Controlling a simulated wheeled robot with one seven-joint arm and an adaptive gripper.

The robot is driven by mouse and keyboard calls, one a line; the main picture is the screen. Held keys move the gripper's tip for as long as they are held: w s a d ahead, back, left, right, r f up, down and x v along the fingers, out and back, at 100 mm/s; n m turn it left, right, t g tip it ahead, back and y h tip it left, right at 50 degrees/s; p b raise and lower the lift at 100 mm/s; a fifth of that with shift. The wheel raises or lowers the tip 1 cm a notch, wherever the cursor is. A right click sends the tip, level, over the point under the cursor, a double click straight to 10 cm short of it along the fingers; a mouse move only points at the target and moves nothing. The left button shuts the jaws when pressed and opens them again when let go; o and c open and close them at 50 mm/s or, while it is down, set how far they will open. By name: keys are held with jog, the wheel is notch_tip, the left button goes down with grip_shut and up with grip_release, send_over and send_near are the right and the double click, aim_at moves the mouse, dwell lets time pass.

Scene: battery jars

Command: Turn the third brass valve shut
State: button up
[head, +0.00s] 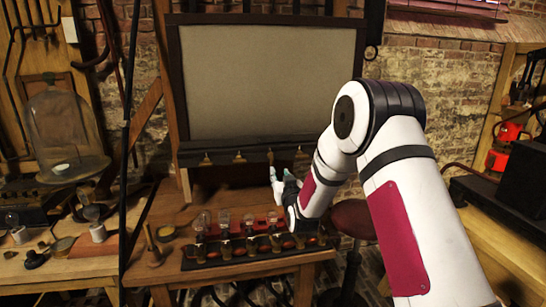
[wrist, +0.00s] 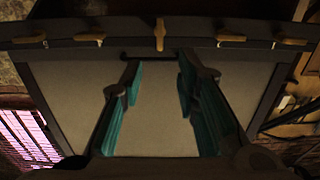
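A row of several brass valves hangs along the dark ledge (head: 190,150) under a grey panel. In the wrist view, the third brass valve (wrist: 160,33) is in the middle; its handle points up and down the picture, while its neighbours (wrist: 90,38) and (wrist: 230,38) lie crosswise. In the head view, the third valve (head: 270,157) looks narrow, and my arm hides part of the row's right end. My gripper (head: 280,175) is just below the third valve, apart from it. In the wrist view, its teal-padded fingers (wrist: 160,78) are spread, with nothing between them.
Several glass jars (head: 225,235) stand in a rack on the wooden table (head: 215,274) below the ledge. A large glass bell jar (head: 62,130) is at the left. A red stool (head: 354,218) stands beside the table, behind my arm.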

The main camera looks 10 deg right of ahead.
aim_at(272, 159)
jog(key=w+b, duration=0.1)
jog(key=w, duration=1.3)
jog(key=shift+s, duration=0.1)
grip_shut()
